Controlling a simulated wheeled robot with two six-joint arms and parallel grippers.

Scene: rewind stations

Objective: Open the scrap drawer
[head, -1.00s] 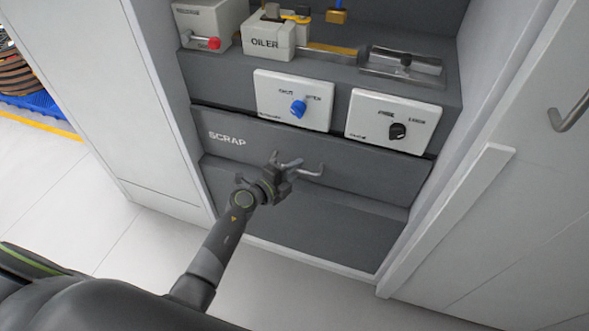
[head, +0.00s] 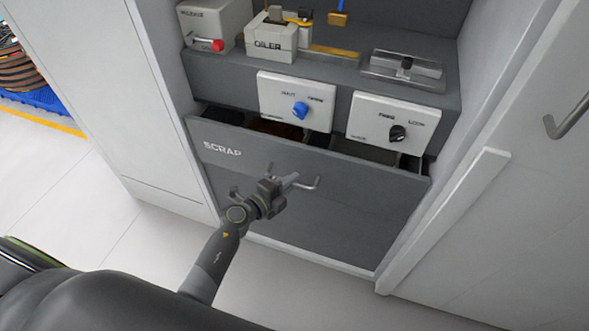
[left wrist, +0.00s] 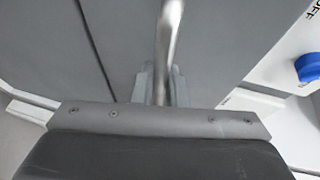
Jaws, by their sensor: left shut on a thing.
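The grey scrap drawer (head: 222,150), marked SCRAP, is pulled part way out of the cabinet, with a dark gap showing above its front. Its metal bar handle (head: 312,184) runs across the drawer front. My left gripper (head: 283,183) is shut on the handle, a little left of the handle's right end. In the left wrist view the bar handle (left wrist: 168,50) runs between the fingers (left wrist: 160,85), and the grey drawer front (left wrist: 110,40) fills much of the picture. My right gripper is not in view.
Above the drawer are two white panels, one with a blue knob (head: 300,110), one with a black knob (head: 397,133). The oiler (head: 270,45) stands on the shelf. A brown mass (head: 275,127) shows inside the drawer. White cabinet walls flank the station; the floor in front is clear.

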